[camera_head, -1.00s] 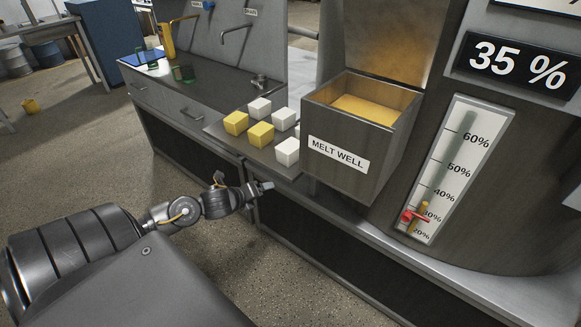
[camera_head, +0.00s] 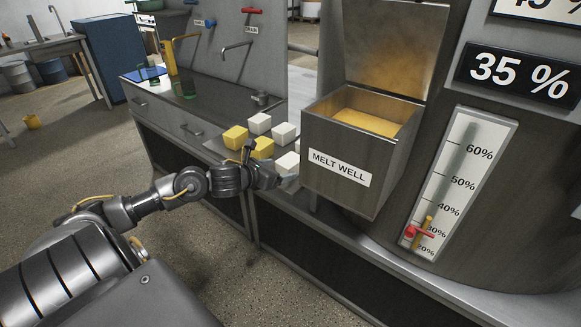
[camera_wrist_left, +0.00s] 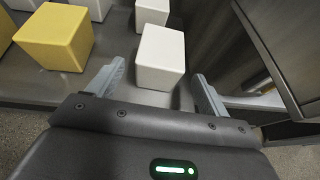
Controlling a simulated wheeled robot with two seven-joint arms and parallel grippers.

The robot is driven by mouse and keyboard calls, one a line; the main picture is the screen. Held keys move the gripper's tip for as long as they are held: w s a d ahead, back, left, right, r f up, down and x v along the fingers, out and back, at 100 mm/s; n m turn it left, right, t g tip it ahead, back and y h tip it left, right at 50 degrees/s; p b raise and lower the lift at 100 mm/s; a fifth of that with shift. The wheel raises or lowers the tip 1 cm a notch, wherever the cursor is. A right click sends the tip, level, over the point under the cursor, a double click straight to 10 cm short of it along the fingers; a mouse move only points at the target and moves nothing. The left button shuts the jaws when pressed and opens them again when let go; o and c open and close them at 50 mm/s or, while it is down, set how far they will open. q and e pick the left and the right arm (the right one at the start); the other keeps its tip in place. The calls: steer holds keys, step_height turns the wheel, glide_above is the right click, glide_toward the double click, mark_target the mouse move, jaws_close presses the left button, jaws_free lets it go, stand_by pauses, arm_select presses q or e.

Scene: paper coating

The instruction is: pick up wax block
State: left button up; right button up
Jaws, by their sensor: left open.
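Several wax blocks, yellow and white, sit on the counter left of the melt well. In the head view a yellow block (camera_head: 235,138), another yellow block (camera_head: 262,148) and white blocks (camera_head: 284,133) show. My left gripper (camera_head: 280,180) is at the counter's front edge by the nearest white block (camera_head: 289,161), partly covering it. In the left wrist view the open fingers (camera_wrist_left: 155,88) point at that white block (camera_wrist_left: 160,57), which stands just beyond and between the fingertips, not gripped. A yellow block (camera_wrist_left: 55,37) is left of the fingers. My right gripper is not in view.
The melt well (camera_head: 352,170), a grey box with its lid up and yellow wax inside, stands right of the blocks, close to the left gripper. A gauge (camera_head: 455,185) is farther right.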

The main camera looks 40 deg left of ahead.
arm_select(q)
steer(key=shift+p+x, duration=0.5)
steer(key=shift+x, duration=2.75)
steer(key=shift+s+a+f, duration=0.1)
steer(key=shift+c, duration=0.2)
steer(key=c, duration=1.2)
